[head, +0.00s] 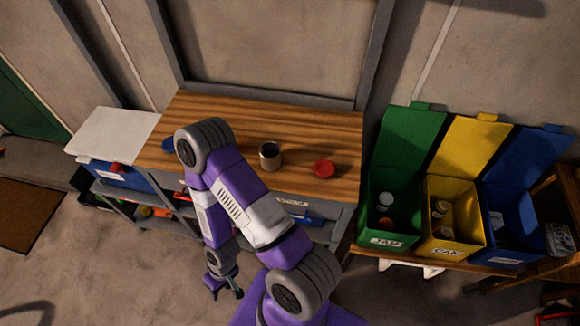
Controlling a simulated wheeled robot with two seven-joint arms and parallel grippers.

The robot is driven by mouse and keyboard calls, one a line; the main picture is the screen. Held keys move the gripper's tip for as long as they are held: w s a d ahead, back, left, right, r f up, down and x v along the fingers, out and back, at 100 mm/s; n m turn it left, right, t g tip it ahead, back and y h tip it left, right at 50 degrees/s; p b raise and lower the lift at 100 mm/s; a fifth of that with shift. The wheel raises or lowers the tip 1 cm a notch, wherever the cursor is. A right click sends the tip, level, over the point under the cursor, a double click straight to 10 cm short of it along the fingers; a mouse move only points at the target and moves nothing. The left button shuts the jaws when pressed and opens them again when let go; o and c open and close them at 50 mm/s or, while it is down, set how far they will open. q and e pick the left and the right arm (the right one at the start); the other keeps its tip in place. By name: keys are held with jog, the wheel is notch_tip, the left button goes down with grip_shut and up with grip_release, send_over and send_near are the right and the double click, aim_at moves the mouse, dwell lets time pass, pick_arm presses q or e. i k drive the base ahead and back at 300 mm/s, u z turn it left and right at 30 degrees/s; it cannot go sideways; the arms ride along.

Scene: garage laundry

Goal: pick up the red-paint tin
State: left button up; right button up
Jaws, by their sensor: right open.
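On the wooden workbench (230,115) a small round tin (270,158) with a pale metallic side and a dark top stands upright near the middle. To its right is a low, round red thing (324,168); I cannot tell whether it is a red-paint tin or a lid. My right gripper (227,292) is open and empty. It hangs low over the floor in front of the bench, well apart from both. My right arm arches over the front left of the bench and hides part of it. My left gripper is not in view.
Green (388,241), yellow (446,248) and blue (503,258) bins with raised lids stand on a low wooden stand at the right. A white-topped unit (112,132) adjoins the bench's left. A blue thing (169,144) lies at the bench's left end.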

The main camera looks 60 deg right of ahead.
aim_at(269, 151)
jog(key=k, duration=0.3)
jog(key=z, duration=1)
